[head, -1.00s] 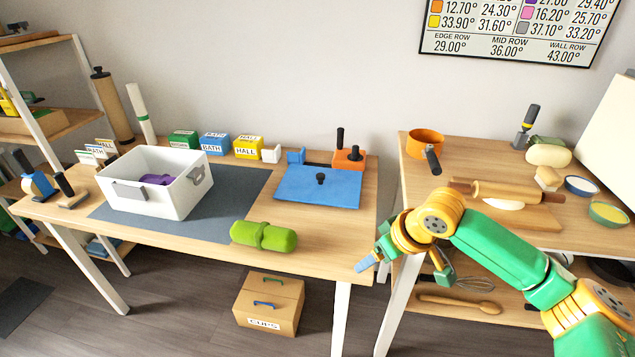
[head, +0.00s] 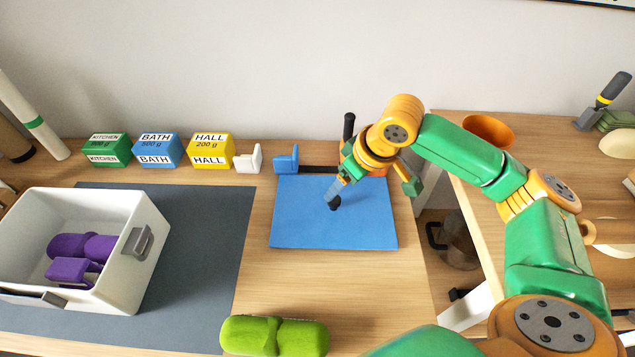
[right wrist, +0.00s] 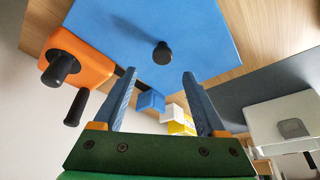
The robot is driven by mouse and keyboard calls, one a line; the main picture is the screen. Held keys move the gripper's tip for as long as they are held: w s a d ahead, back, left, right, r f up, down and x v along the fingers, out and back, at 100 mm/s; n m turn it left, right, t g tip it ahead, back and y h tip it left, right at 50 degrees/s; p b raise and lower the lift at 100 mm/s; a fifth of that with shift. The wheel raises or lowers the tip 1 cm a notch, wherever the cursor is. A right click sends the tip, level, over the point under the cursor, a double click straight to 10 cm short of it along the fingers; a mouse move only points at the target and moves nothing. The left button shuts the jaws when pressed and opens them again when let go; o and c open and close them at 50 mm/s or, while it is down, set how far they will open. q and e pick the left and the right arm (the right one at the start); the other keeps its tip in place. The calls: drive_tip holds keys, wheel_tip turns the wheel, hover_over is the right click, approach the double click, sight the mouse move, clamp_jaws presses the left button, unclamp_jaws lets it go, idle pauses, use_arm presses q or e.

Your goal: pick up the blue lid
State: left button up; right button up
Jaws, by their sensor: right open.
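The blue lid (head: 315,225) is a flat square panel lying on the wooden table, with a small black knob (head: 333,204) near its middle. In the right wrist view the lid (right wrist: 195,30) and its knob (right wrist: 162,53) show just beyond my fingertips. My right gripper (head: 338,190) is over the lid, its fingers pointing down at the knob. In the right wrist view my right gripper (right wrist: 159,74) is open and empty, and the knob lines up between the two fingertips. The exact gap between fingers and knob is hard to tell. My left gripper is not in view.
An orange block (right wrist: 74,60) with black handles stands behind the lid. Blue (head: 287,159) and white (head: 248,158) brackets and labelled boxes line the back. A white bin (head: 140,290) with purple items stands left; a green roll (head: 275,336) lies in front.

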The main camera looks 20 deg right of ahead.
sight(335, 200)
drive_tip(key=x, duration=0.2)
drive_tip(key=s+x, duration=0.1)
drive_tip(key=x, duration=0.2)
drive_tip(key=shift+f+b, duration=0.3)
drive_tip(key=shift+f, duration=0.25)
drive_tip(key=shift+w+f, duration=0.2)
drive_tip(key=shift+w, duration=0.05)
drive_tip(key=shift+s+r, duration=0.1)
drive_tip(key=c, duration=0.4)
clamp_jaws()
